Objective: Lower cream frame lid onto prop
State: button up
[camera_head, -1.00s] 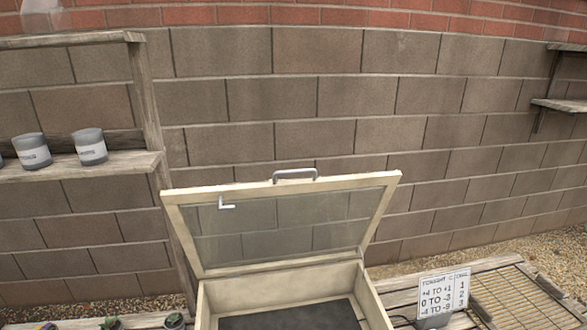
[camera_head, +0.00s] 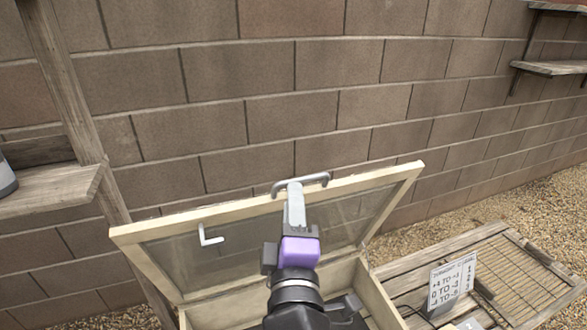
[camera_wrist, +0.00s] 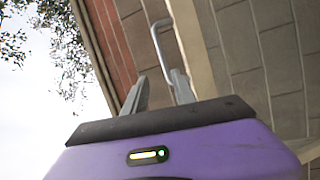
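The cream frame lid (camera_head: 140,232) stands raised and tilted back on the cream cold frame (camera_head: 372,296), its glass pane facing me. A grey metal handle (camera_head: 312,182) is on the lid's top edge. A small white L-shaped piece (camera_head: 209,238) shows against the pane at left; I cannot tell if it is the prop. My gripper (camera_head: 294,186) is at the handle. In the wrist view its two fingers (camera_wrist: 160,92) are apart, with the handle (camera_wrist: 162,45) between or just beyond their tips. I cannot tell whether they touch it.
A block wall (camera_head: 300,90) stands close behind the lid. A wooden shelf unit (camera_head: 60,190) is at left, near the lid's corner. At right, a sign with numbers (camera_head: 452,284) stands on the slatted bench (camera_head: 420,268) beside a metal grid (camera_head: 520,270).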

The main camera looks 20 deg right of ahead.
aim_at(302, 178)
jog(key=shift+g+h, duration=0.5)
jog(key=shift+h, duration=0.1)
jog(key=x, duration=0.2)
jog(key=d+p+x, duration=0.1)
jog(key=x, duration=0.2)
jog(key=f+x, duration=0.1)
jog(key=x, duration=0.2)
jog(key=shift+s+d+p, duration=0.2)
jog(key=shift+p, duration=0.2)
jog(key=shift+c, duration=0.2)
grip_shut()
jog(key=shift+f, duration=0.1)
dwell(0.3)
